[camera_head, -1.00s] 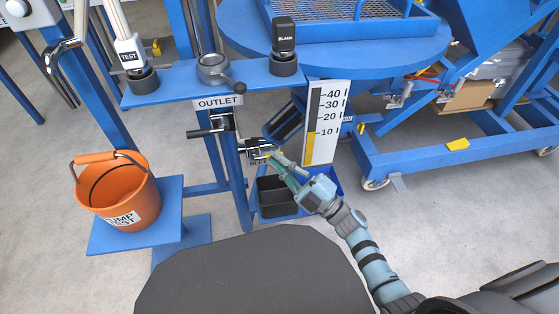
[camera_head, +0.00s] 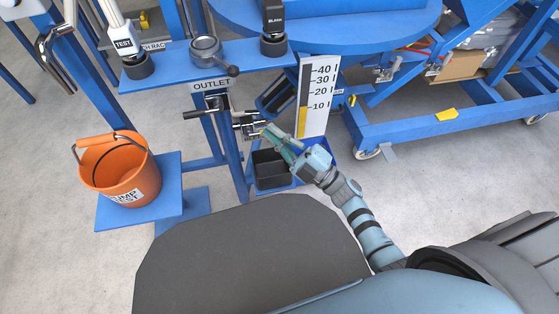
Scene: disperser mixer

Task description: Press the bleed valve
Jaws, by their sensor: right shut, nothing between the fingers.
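The bleed valve (camera_head: 246,122) is a small dark and metallic fitting on the blue post, below the OUTLET label (camera_head: 212,85). Its own label is mostly hidden behind my right gripper. My right gripper (camera_head: 270,134) is shut and empty, with its fingertips at the right end of the valve. I cannot tell whether they touch it. My left gripper is not in view.
A black-handled lever (camera_head: 205,113) sits above the valve. A black bin (camera_head: 271,168) stands below it. An orange bucket (camera_head: 122,178) stands on a blue platform at the left. A blue wheeled lift (camera_head: 420,120) stands at the right.

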